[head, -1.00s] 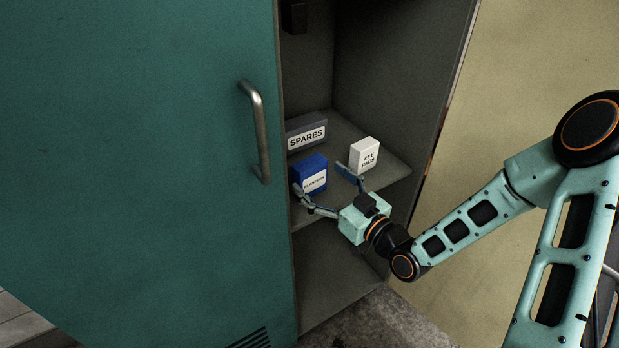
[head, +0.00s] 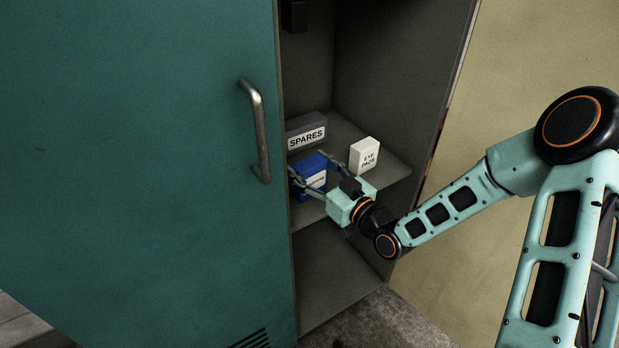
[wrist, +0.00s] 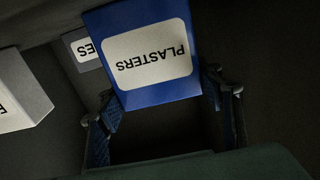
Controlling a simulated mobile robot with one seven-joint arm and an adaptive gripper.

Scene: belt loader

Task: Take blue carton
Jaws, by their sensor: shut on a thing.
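The blue carton (head: 309,170) with a white PLASTERS label stands on the cabinet's middle shelf, near the left side of the opening. In the wrist view the blue carton (wrist: 147,92) appears upside down between the fingers. My gripper (head: 313,178) reaches into the cabinet with one finger on each side of the carton and is shut on it. In the wrist view my gripper (wrist: 163,118) shows its two blue fingers at the carton's lower sides. Part of the carton is hidden behind the fingers in the head view.
A white EYE PADS box (head: 364,155) stands just right of the carton. A grey SPARES box (head: 306,132) stands behind it. The green cabinet door (head: 150,180) with its metal handle (head: 256,130) borders the opening on the left. The shelf's right end (head: 388,168) is clear.

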